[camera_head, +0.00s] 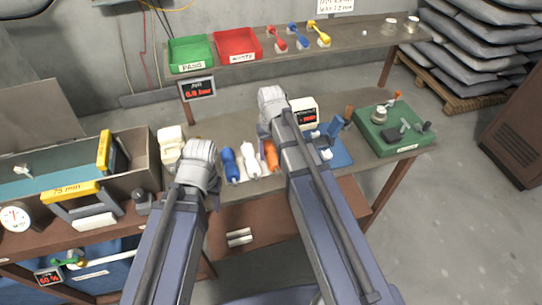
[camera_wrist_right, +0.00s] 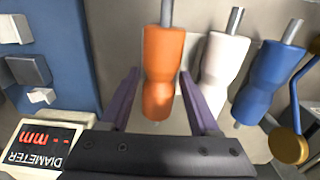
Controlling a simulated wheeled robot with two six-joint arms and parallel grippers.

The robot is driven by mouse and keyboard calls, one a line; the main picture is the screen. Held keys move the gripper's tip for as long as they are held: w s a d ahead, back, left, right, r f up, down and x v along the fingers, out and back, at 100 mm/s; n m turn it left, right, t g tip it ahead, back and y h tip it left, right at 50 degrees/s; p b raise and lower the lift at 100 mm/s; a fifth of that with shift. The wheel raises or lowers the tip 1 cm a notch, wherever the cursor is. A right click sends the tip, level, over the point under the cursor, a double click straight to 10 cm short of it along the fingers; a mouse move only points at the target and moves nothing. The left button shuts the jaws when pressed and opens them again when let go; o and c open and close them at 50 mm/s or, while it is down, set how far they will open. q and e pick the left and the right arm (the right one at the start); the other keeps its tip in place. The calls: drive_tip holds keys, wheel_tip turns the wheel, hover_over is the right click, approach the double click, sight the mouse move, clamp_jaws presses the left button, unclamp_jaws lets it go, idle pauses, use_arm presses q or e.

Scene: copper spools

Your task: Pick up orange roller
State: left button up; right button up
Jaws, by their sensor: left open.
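The orange roller (camera_head: 270,154) lies at the right end of a row of three on the workbench, partly hidden by my right arm. In the right wrist view the orange roller (camera_wrist_right: 162,75) sits between the two spread fingers of my right gripper (camera_wrist_right: 160,85). The right finger looks very close to its side; contact cannot be told. A metal shaft end sticks out of the roller. In the head view my right gripper (camera_head: 271,100) is seen from behind, its fingers hidden. My left gripper (camera_head: 196,165) is left of the rollers, open, its fingers hidden by the wrist.
A white roller (camera_wrist_right: 225,70) and a blue roller (camera_wrist_right: 268,85) lie beside the orange one. A diameter display (camera_wrist_right: 45,145) and a blue fixture (camera_head: 340,150) stand on the other side. Green (camera_head: 190,52) and red (camera_head: 237,43) bins are on the shelf above.

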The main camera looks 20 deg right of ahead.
sight(271, 151)
clamp_jaws()
drive_tip(key=shift+r, duration=0.1)
idle(0.5)
wheel_tip(271, 151, up, 10)
drive_tip(key=p, duration=1)
